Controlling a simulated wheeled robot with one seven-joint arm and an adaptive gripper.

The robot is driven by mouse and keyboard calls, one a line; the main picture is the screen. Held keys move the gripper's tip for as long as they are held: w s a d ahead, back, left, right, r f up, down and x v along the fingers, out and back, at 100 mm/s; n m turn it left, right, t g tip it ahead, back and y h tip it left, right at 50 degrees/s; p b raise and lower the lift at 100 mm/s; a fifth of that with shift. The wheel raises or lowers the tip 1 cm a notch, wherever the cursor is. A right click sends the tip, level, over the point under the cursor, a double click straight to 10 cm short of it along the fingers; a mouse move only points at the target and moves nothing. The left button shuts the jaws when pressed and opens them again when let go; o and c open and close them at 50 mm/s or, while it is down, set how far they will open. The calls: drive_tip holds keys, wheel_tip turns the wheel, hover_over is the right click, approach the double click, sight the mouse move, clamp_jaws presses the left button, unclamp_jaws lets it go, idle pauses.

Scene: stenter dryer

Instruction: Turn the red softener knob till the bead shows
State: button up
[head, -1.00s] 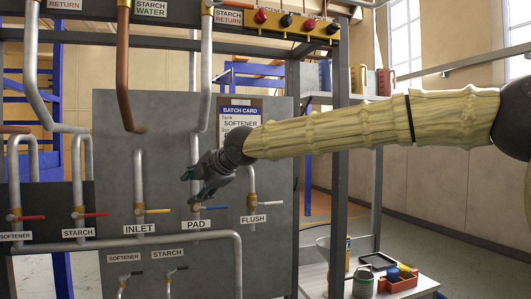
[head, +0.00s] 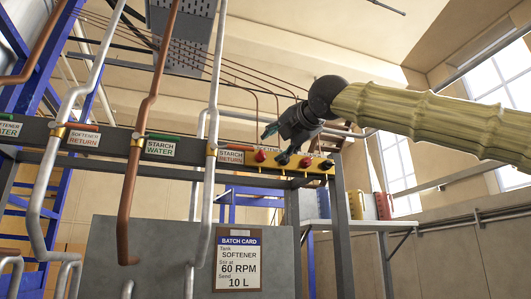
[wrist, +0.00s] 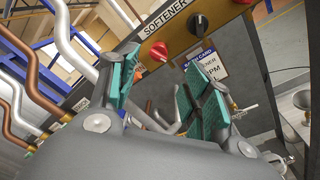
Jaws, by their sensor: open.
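A red knob (wrist: 158,51) sits on the yellow panel beside the SOFTENER label (wrist: 165,19) in the wrist view. A black knob (wrist: 198,25) is close to it, and another red knob (wrist: 243,1) is cut by the top edge. In the head view a red knob (head: 260,156) shows at the panel's left end, just left of my gripper (head: 276,143). My gripper is open and empty, with teal finger pads (wrist: 160,68). It is in front of the panel, and its fingers hide part of it. I cannot make out a bead.
The batch card (head: 238,262) reads softener, 60 RPM, 10 L. Vertical pipes (head: 140,170) run left of the panel. A grey post (head: 341,220) stands under its right end. A shelf (head: 350,223) with yellow and red containers is at the right.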

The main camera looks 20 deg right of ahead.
sight(265, 154)
drive_tip(key=w+p, duration=0.1)
drive_tip(key=w, duration=0.1)
drive_tip(key=w+p, duration=0.1)
drive_tip(key=w, duration=0.2)
drive_tip(key=w+a+p, duration=0.1)
drive_tip(key=w, duration=0.1)
drive_tip(key=shift+w+r, duration=0.1)
drive_tip(key=shift+w, duration=0.2)
drive_tip(key=shift+w+p, duration=0.4)
drive_tip(key=shift+w, duration=0.25)
drive_tip(key=shift+s+a, duration=0.1)
drive_tip(key=shift+c, duration=0.2)
drive_tip(key=shift+f, duration=0.2)
drive_tip(key=c, duration=1)
